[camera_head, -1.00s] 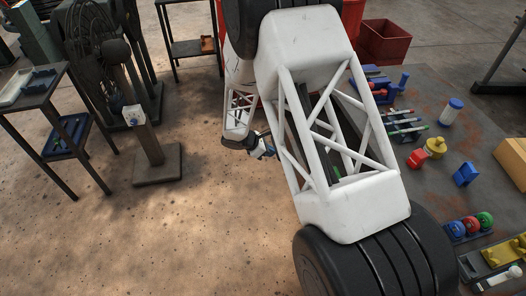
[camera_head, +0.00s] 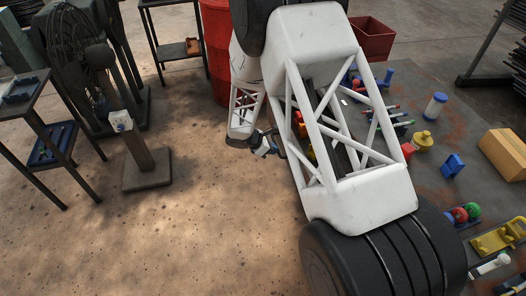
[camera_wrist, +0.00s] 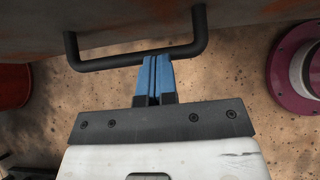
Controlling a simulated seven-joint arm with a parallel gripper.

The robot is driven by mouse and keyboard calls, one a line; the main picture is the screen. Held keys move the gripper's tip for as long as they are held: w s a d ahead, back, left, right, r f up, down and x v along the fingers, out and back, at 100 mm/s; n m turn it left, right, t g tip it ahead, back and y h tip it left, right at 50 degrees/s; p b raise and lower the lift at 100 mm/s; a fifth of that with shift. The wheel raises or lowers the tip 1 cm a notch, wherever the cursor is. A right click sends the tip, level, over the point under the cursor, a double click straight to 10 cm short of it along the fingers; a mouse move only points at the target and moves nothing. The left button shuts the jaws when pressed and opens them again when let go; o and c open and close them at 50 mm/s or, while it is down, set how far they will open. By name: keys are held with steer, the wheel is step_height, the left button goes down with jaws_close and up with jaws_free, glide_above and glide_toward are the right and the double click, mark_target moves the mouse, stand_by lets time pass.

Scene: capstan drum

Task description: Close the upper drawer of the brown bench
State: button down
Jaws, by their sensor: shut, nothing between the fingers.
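The brown bench (camera_head: 440,104) is at the right in the head view, with a worn grey-brown top. My arm covers its near edge and the drawer fronts there. In the wrist view a brown panel (camera_wrist: 130,16), apparently a drawer front, spans the top. A dark bar handle (camera_wrist: 100,63) stands out from it. My gripper (camera_wrist: 158,58) is shut and empty, its blue fingertips at the handle's bar; I cannot tell whether they touch it. My gripper also shows in the head view (camera_head: 270,147), small, left of the bench. How far the drawer is open is hidden.
A red barrel (camera_head: 216,55) stands behind my arm. A post on a square base (camera_head: 147,168) stands left. The floor between is clear. A magenta flange (camera_wrist: 291,62) shows at right in the wrist view.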

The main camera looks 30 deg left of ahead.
steer(key=w+d, duration=1.5)
steer(key=d, duration=0.1)
steer(key=shift+w, duration=0.5)
steer(key=s+a, duration=0.1)
steer(key=s+a+r, duration=0.1)
steer(key=s+a, duration=0.1)
steer(key=shift+s+a+r, duration=0.1)
steer(key=shift+s+a, duration=0.15)
steer(key=v, duration=0.9)
steer(key=shift+s+a+r, duration=0.1)
steer(key=shift+s, duration=0.1)
